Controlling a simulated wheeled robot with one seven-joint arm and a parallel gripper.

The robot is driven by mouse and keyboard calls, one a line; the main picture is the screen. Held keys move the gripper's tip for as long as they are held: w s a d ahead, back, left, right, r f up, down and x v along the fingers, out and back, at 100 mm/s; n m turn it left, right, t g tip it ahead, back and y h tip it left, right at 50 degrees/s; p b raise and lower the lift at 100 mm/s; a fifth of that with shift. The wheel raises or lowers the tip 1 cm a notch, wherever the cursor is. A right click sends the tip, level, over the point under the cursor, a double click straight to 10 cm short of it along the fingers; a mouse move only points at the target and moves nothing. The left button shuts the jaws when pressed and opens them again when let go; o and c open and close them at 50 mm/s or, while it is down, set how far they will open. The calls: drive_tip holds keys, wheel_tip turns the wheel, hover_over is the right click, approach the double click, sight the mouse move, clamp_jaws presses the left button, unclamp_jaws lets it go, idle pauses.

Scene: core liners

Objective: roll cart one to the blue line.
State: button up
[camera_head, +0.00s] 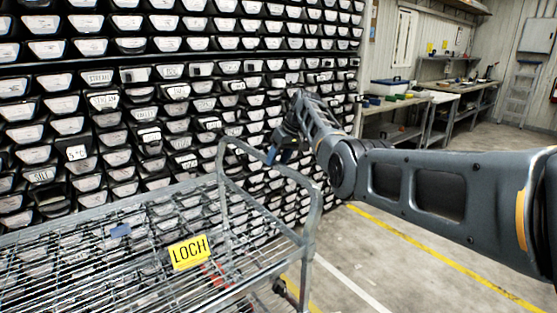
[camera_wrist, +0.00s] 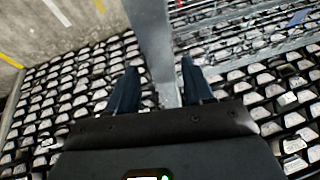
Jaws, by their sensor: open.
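A grey wire-shelf cart (camera_head: 312,222) stands at the lower left in the head view, with a raised tubular end frame. A yellow sign reading "LOCH" (camera_head: 188,252) is on it; I see no number one. My gripper (camera_head: 283,150) is at the far side of the frame's top bar. In the wrist view my gripper (camera_wrist: 158,70) is open, its two dark blue fingers either side of a grey metal bar (camera_wrist: 155,45) of the cart. Whether the fingers touch the bar I cannot tell. No blue line shows in either view.
A wall of black bins with white labels (camera_head: 110,100) rises close behind the cart. The floor at right is open, with a yellow line (camera_head: 440,262) and a white line (camera_head: 350,285). Workbenches (camera_head: 450,92) stand at the back right. A small blue piece (camera_head: 120,230) is on the cart.

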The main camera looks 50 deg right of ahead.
drive_tip(key=v, duration=0.7)
idle(0.4)
drive_tip(key=shift+s, duration=0.1)
